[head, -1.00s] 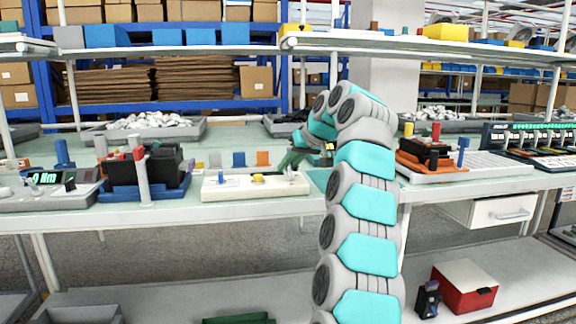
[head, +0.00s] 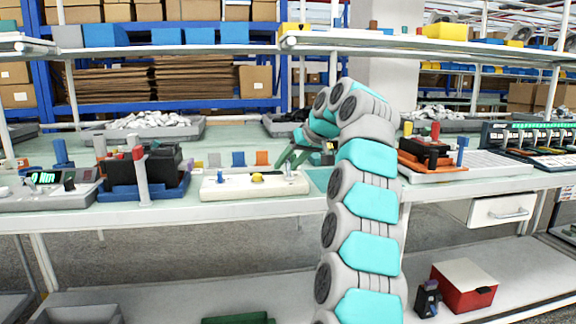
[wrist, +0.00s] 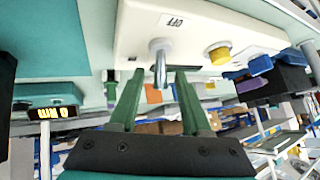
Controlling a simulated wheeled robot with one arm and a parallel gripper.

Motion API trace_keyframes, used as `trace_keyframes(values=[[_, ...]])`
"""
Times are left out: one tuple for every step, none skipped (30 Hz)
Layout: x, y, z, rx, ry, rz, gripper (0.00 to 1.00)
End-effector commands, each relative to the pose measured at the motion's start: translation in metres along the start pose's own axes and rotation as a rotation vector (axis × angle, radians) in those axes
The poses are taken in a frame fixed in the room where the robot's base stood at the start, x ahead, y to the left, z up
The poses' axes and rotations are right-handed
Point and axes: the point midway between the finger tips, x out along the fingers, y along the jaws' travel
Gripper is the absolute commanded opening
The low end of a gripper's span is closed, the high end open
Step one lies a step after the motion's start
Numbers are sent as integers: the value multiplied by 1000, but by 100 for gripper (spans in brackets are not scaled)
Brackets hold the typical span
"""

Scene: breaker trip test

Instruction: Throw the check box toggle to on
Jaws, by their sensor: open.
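The check box (head: 240,188) is a white box on the bench, with a yellow button (head: 257,177) and a blue part (head: 220,178) on top. In the head view my gripper (head: 288,164) is at the right end of the box.
A dark device in a blue cradle (head: 145,180) stands left of the box, with a grey post in front. A black and orange unit (head: 428,155) is to the right. Small coloured blocks (head: 238,159) stand behind the box. A shelf (head: 180,50) runs above the bench.

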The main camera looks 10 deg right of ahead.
Motion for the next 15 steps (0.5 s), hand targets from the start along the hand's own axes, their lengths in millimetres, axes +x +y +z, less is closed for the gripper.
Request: trace_keyframes(values=[[-7,2,0,1,3,3,48],[-11,2,0,1,3,4,48],[-18,2,0,1,4,4,48],[-24,3,0,2,4,4,48],[-27,3,0,2,3,4,48],[-33,3,0,3,2,5,48],[-36,3,0,2,2,4,48],[-41,3,0,3,2,5,48],[-46,3,0,3,2,5,48],[-50,4,0,3,3,5,48],[-52,3,0,2,3,5,48],[-54,3,0,2,3,5,48],[-56,3,0,2,4,4,48],[-58,3,0,3,4,5,48],[-61,3,0,3,4,4,48]])
